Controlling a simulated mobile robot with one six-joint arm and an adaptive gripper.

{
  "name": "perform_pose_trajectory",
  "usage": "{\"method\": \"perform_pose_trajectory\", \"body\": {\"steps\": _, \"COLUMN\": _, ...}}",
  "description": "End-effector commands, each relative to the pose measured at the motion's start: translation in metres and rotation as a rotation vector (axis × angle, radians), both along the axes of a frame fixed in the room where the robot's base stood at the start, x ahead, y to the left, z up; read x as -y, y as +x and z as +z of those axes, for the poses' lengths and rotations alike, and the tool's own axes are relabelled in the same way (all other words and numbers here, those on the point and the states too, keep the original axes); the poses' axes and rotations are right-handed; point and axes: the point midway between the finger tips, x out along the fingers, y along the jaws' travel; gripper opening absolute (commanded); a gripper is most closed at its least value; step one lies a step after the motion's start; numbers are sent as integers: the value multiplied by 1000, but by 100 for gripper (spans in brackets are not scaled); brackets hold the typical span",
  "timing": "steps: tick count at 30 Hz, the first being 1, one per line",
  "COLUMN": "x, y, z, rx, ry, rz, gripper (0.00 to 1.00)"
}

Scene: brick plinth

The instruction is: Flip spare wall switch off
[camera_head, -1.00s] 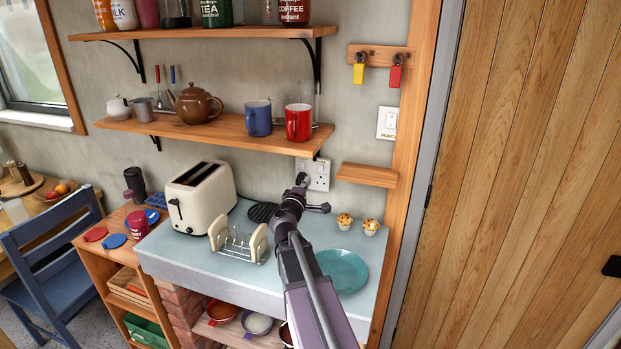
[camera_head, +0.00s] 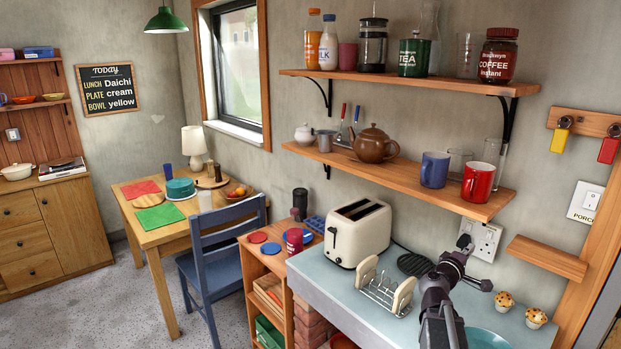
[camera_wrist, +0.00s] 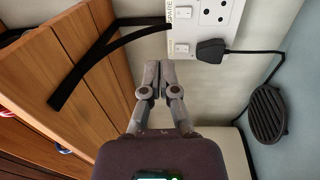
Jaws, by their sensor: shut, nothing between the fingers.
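The white double socket plate (camera_head: 487,239) is on the wall below the lower shelf. In the wrist view the plate (camera_wrist: 204,30) shows two small rocker switches, with a label reading SPARE at its edge. The spare switch (camera_wrist: 183,13) is beside that label, level with the empty socket holes. The other switch (camera_wrist: 181,47) is beside a black plug. I cannot tell which way either rocker is set. My gripper (camera_wrist: 160,68) is shut and empty, its tips near the plate's edge by the lower switch.
The lower shelf (camera_head: 400,180) with mugs and a teapot hangs over the socket. A black plug (camera_wrist: 212,51) and its cable are close to my fingers. A toaster (camera_head: 359,231), toast rack (camera_head: 384,290) and muffins (camera_head: 504,300) stand on the counter. A small wooden ledge (camera_head: 547,257) is at right.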

Motion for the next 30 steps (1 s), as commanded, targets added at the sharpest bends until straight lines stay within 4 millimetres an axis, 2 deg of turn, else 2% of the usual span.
{"method": "perform_pose_trajectory", "body": {"steps": 8, "x": -16, "y": -15, "z": -23, "rx": 54, "ry": 181, "rz": -70, "gripper": 0}}
{"method": "perform_pose_trajectory", "body": {"steps": 17, "x": -58, "y": -41, "z": -78, "rx": 73, "ry": 530, "rz": -198, "gripper": 0}}
{"method": "perform_pose_trajectory", "body": {"steps": 23, "x": -101, "y": -59, "z": -119, "rx": 28, "ry": 775, "rz": -278, "gripper": 0}}
{"method": "perform_pose_trajectory", "body": {"steps": 30, "x": -167, "y": -85, "z": -163, "rx": -90, "ry": 1066, "rz": -359, "gripper": 0}}
